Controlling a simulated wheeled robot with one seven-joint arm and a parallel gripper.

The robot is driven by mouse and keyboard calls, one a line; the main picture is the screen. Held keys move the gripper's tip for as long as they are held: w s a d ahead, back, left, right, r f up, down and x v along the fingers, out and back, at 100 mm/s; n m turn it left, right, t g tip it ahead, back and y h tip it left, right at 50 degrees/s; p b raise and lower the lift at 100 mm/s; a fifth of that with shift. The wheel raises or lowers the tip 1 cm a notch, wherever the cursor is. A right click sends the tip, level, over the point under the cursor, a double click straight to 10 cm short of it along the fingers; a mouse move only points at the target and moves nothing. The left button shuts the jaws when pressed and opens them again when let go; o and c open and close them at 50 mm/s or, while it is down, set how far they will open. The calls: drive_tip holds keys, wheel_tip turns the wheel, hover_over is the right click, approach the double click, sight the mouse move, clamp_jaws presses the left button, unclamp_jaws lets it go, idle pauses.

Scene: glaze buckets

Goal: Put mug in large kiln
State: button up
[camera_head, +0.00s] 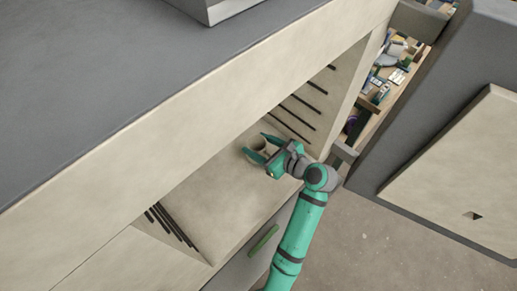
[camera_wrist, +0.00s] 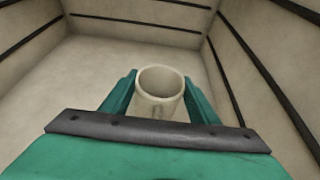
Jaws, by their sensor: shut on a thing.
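A cream-coloured mug (camera_wrist: 159,108) stands upright between the two green fingers of my gripper (camera_wrist: 160,100) in the wrist view. In the head view the mug (camera_head: 258,144) shows small between the fingertips of my gripper (camera_head: 261,149). My gripper is shut on the mug, inside the open chamber of the large kiln (camera_head: 207,186). The kiln has pale walls with dark bars along them. The mug is over the pale chamber floor; I cannot tell whether its base touches the floor. The lower part of the mug is partly hidden by my gripper.
The kiln's open door (camera_head: 462,165) stands to the right. A drawer with several small tools (camera_head: 388,80) lies behind it. The kiln's side walls and low ceiling edge (camera_head: 190,105) bound the chamber. Chamber floor left of the mug is clear.

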sight(258, 149)
drive_tip(key=shift+w+f, duration=0.2)
drive_tip(key=shift+f, duration=1.5)
drive_tip(key=shift+f, duration=0.15)
drive_tip(key=o, duration=1.2)
drive_tip(key=shift+o, duration=0.2)
drive_tip(key=shift+s+d+r, duration=0.15)
drive_tip(key=shift+d+r, duration=0.05)
drive_tip(key=v, duration=1.1)
drive_tip(key=shift+s+d+r, duration=0.2)
